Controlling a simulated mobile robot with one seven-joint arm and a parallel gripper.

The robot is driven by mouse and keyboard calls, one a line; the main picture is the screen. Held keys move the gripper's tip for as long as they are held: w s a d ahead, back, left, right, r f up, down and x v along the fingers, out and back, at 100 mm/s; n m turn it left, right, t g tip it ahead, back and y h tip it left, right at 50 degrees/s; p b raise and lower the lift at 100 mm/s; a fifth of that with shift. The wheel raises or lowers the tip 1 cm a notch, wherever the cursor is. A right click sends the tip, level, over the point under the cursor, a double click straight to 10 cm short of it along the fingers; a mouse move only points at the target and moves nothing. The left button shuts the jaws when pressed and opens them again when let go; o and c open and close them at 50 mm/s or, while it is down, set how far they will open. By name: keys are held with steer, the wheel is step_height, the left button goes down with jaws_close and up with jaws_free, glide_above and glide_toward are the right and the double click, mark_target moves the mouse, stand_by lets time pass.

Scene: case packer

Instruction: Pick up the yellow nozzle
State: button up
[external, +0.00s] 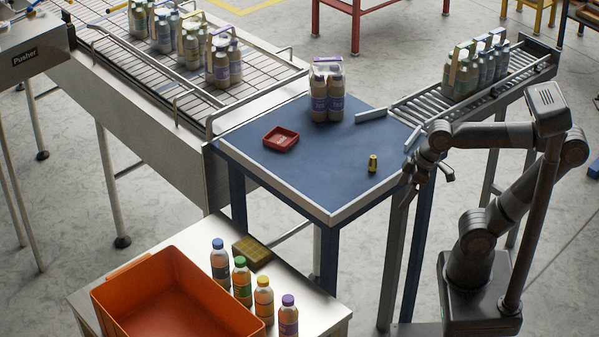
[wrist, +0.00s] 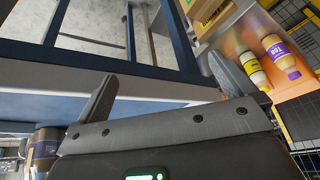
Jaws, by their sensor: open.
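The yellow nozzle (external: 373,163) stands upright on the blue table (external: 290,185), near its right corner, in the external view. My gripper (external: 411,184) is open and empty, just off the table's right edge, to the right of the nozzle and apart from it. In the wrist view the two fingers of my gripper (wrist: 170,95) are spread, with nothing between them. The wrist view looks across the table's edge and legs. I cannot make out the nozzle there.
A red tray (external: 281,139) and a bottle pack (external: 327,95) stand on the blue table. A roller conveyor (external: 410,110) adjoins it at the back right. An orange crate (external: 150,262) and several bottles (external: 263,300) sit on a front bench. The table's middle is clear.

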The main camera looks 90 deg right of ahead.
steer(key=f, duration=0.1)
steer(key=a+f, duration=0.1)
steer(key=f, duration=0.1)
steer(key=shift+s+a+f+n+t, duration=0.1)
steer(key=shift+s+n+t, duration=0.1)
steer(key=shift+n+t, duration=0.1)
steer(key=c, duration=1.1)
step_height(320, 180, up, 17)
steer(key=n+g, duration=0.2)
steer(key=g, duration=0.4)
glide_above(373, 157)
step_height(373, 157, down, 4)
steer(key=shift+f, duration=0.1)
step_height(373, 157, down, 12)
steer(key=shift+r, duration=0.2)
